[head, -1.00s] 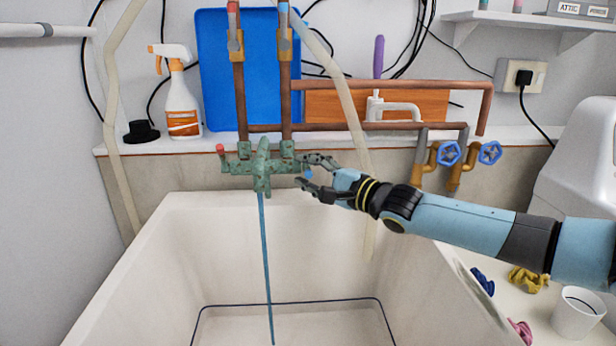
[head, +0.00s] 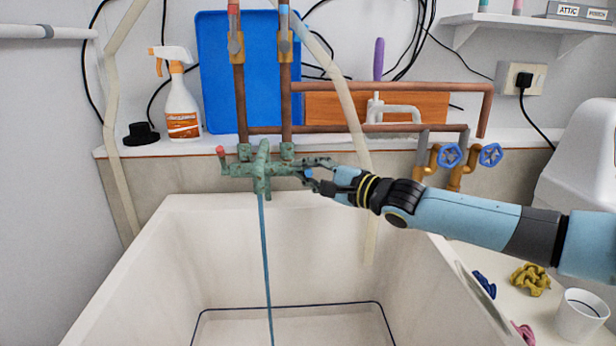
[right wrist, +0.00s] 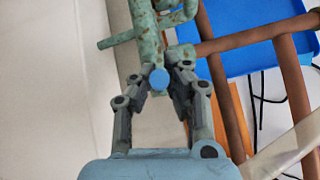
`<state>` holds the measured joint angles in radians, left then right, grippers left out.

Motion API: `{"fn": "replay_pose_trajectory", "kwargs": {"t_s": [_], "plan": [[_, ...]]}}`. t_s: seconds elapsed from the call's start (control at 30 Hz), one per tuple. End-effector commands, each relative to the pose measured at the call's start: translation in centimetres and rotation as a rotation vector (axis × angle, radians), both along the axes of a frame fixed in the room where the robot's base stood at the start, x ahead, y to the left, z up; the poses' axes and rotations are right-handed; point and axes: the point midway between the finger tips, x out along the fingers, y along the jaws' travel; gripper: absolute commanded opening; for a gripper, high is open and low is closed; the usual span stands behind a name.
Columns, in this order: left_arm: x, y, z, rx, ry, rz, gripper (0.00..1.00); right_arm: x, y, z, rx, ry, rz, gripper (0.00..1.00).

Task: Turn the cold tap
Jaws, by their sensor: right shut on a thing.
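A green, weathered mixer tap (head: 262,168) is mounted on the wall above the white sink, with blue water or a blue line running straight down from its spout. A red-ended handle (head: 221,152) is on its left side. The cold tap's blue end (head: 308,173) is on its right side, and it shows as a blue disc in the right wrist view (right wrist: 158,78). My right gripper (head: 312,170) is shut on the cold tap, with its fingers on either side of the blue end (right wrist: 167,82). My left gripper is not in view.
The sink (head: 180,235) is open below the tap. Copper pipes (head: 390,86) run above and behind. A spray bottle (head: 181,105) and black hat-shaped object (head: 141,133) stand on the left ledge. Blue valve wheels (head: 449,155) are at right. A white cup (head: 580,318) is at lower right.

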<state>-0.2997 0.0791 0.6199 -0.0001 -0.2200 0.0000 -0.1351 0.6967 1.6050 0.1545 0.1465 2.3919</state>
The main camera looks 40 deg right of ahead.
Motion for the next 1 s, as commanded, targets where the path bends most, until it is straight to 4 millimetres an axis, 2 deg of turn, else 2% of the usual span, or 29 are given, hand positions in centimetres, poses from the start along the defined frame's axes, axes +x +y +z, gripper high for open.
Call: {"fn": "replay_pose_trajectory", "kwargs": {"t_s": [0.07, 0.37, 0.4, 0.57, 0.87, 1.0], "plan": [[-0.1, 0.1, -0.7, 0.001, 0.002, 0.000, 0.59, -0.2, 0.0, -0.5, 0.020, 0.031, 0.000, 0.00], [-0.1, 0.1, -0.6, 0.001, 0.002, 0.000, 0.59, -0.3, 0.0, -0.5, 0.034, 0.045, -0.004, 0.00], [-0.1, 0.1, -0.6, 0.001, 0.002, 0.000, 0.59, -0.3, 0.0, -0.5, 0.033, 0.045, -0.004, 0.15], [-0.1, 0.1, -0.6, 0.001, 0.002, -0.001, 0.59, -0.2, 0.0, -0.4, 0.031, 0.042, -0.003, 0.35], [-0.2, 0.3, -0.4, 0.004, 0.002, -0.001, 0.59, -0.1, 0.0, -0.1, 0.026, 0.034, -0.002, 0.36], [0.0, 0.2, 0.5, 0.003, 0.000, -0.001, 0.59, -0.1, -0.1, -0.2, -0.005, -0.007, -0.005, 0.36]]}}
